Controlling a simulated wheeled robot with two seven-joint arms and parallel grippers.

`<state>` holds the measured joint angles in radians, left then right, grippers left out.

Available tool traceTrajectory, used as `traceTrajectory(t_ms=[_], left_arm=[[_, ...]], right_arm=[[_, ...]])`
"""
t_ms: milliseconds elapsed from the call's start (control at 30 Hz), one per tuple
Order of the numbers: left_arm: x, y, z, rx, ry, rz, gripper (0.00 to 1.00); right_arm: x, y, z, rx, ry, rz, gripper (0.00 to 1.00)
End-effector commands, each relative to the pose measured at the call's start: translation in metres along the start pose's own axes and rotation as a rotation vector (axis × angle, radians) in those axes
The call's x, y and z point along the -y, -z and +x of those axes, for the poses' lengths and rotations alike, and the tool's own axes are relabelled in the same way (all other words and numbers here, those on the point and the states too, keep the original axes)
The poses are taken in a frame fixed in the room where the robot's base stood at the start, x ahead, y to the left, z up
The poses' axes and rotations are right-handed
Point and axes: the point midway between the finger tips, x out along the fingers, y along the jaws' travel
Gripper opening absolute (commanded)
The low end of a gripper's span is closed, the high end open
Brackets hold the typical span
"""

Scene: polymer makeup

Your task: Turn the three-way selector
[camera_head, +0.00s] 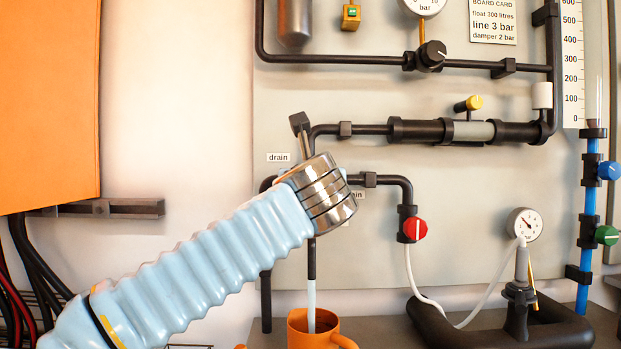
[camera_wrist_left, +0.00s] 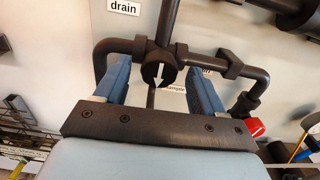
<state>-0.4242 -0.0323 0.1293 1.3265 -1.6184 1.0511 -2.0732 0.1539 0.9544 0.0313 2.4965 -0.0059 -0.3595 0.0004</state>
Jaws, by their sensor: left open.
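The three-way selector (camera_wrist_left: 160,70) shows in the left wrist view as a dark, slotted round piece where a pipe from above meets pipes to the left and right. My left gripper (camera_wrist_left: 160,84) is open, with one blue finger on each side of the selector. I see a gap on both sides and cannot tell the depth between fingertips and selector. In the head view my silvery wrist hides the selector and the fingers. A "drain" label (camera_head: 278,157) is up and left of the wrist; it also shows in the left wrist view (camera_wrist_left: 125,7).
A red knob (camera_head: 415,229) sits on the pipe to the right. An orange mug (camera_head: 298,335) stands below the wrist. An orange cabinet (camera_head: 48,100) is at the left. A horizontal pipe with a yellow-ended handle (camera_head: 474,102) runs above right.

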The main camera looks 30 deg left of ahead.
Motion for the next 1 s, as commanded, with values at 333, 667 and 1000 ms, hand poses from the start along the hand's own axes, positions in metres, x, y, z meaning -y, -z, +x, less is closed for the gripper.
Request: traceTrajectory(t_ms=[333,667,1000], left_arm=[[0.0002,0.0002,0.0079,0.001,0.001,0.000,0.69],[0.0002,0.0001,0.0076,0.001,0.001,0.000,0.25],[0.0001,0.0001,0.0075,0.001,0.001,-0.029,0.15]], right_arm=[[0.0005,0.0000,-0.0009,0.000,0.000,0.000,0.00],[0.0004,0.0000,-0.0009,0.000,0.000,0.000,0.00],[0.0005,0.0000,-0.0011,0.000,0.000,0.000,0.00]])
